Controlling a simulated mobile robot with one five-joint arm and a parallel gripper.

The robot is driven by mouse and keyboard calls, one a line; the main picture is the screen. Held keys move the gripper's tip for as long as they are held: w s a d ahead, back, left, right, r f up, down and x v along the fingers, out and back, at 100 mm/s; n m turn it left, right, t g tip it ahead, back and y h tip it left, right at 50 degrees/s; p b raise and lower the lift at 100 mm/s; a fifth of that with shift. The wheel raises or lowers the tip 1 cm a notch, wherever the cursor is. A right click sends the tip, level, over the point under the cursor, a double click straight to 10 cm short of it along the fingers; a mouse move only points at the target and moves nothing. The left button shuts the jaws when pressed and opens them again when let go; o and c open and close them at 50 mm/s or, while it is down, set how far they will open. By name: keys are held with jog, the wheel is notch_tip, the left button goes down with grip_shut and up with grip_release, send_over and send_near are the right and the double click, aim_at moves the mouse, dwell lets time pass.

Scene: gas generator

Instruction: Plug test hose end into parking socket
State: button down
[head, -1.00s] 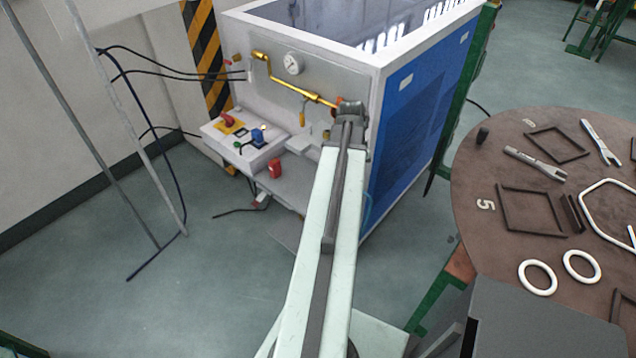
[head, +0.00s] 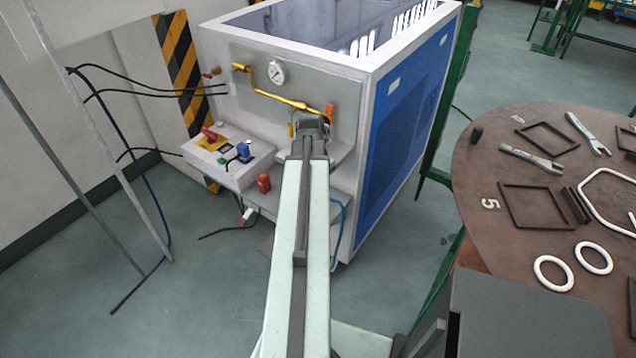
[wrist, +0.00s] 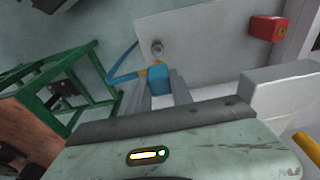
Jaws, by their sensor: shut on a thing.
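My gripper (wrist: 165,92) is shut on the blue test hose end (wrist: 158,80), which has an orange collar. The blue hose (wrist: 125,76) bends away to the left in the wrist view, and part of it hangs beside the cabinet in the head view (head: 338,225). A small round grey socket (wrist: 157,48) sits on a pale plate (wrist: 195,30) just past the hose end in the wrist view. The hose end looks close to it; I cannot tell whether they touch. In the head view my gripper (head: 311,122) is at the cabinet front and hides the hose end and the socket.
The generator cabinet (head: 408,120) carries a brass pipe (head: 285,98), a gauge (head: 277,72) and an orange handle (head: 331,111) beside my gripper. A control box (head: 228,158) and a red block (head: 264,183) stand lower left. A round table (head: 500,225) with parts is at right.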

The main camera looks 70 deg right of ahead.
jog(key=shift+f, duration=0.1)
notch_tip(320, 180, down, 6)
jog(key=b, duration=0.5)
jog(key=shift+s+b, duration=0.1)
jog(key=shift+b, duration=0.3)
jog(key=shift+f+b, duration=1.35)
jog(key=shift+b, duration=0.15)
dwell(0.6)
jog(key=c, duration=1.1)
grip_release()
jog(key=shift+o, duration=0.2)
jog(key=r+p, duration=0.5)
jog(key=a+r+p, duration=0.1)
jog(key=r+p, duration=0.2)
jog(key=shift+f, duration=0.1)
